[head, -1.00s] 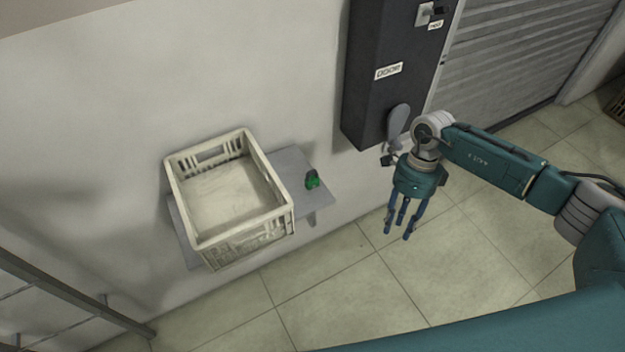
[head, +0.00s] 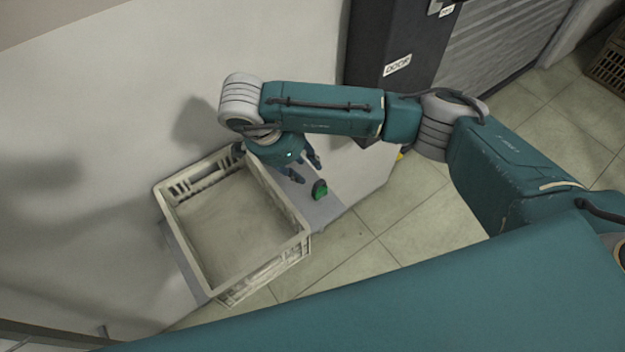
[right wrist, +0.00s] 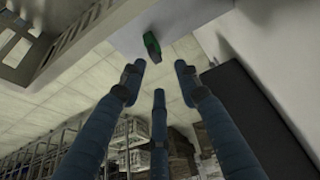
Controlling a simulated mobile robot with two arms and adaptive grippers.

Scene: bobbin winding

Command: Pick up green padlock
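The green padlock (head: 319,189) sits on the grey wall shelf (head: 322,211), just right of the crate. In the right wrist view the padlock (right wrist: 152,45) lies beyond the fingertips, near the shelf's edge. My right gripper (head: 305,171) is above the shelf, close to the padlock and up and left of it in the head view. Its blue fingers are spread open and empty, and they also show in the right wrist view (right wrist: 158,80). The fingers look apart from the padlock. My left gripper is not in view.
An empty cream crate (head: 290,250) takes up the left of the shelf, right beside my right gripper. The wall is behind. A dark door control box (head: 375,60) stands to the right. The tiled floor (head: 370,240) in front is clear.

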